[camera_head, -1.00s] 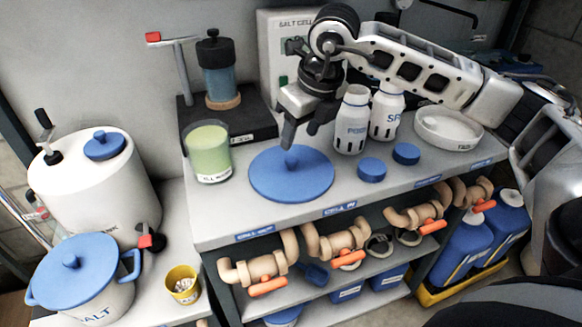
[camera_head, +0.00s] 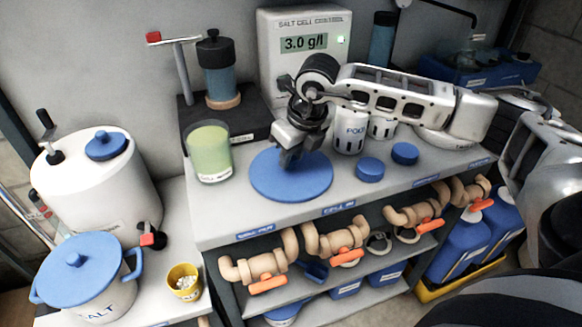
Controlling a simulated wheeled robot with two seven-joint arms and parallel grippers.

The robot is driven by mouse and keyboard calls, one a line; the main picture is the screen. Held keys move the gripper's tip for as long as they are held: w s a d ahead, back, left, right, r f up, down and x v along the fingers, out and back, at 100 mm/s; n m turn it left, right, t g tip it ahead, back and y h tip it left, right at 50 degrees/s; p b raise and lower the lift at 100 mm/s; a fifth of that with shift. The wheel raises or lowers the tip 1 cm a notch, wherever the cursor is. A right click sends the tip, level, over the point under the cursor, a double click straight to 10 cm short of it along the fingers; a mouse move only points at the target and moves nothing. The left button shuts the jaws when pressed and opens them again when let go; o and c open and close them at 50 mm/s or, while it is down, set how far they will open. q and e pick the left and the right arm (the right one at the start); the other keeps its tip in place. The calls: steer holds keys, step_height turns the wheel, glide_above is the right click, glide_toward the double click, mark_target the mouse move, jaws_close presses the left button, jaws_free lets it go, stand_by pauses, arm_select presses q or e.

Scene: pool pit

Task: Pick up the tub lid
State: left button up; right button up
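A round blue lid (camera_head: 308,187) lies flat on the grey bench top, between the green jar and the blue caps. My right gripper (camera_head: 290,160) points down over the middle of this lid, with its fingertips at the lid's centre knob. The gripper hides the knob, and I cannot tell whether the fingers are closed on it. Another blue lid with a knob (camera_head: 78,272) sits on the white salt pot (camera_head: 105,303) at the lower left. My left gripper is not in view.
A green jar (camera_head: 208,155) stands just left of the lid. Two blue caps (camera_head: 370,170) and white bottles (camera_head: 349,132) stand to its right. The salt cell control box (camera_head: 305,45) is behind. Pipes with orange valve handles (camera_head: 267,284) run below the bench edge.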

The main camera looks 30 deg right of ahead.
jaws_close()
steer(key=shift+r, duration=0.1)
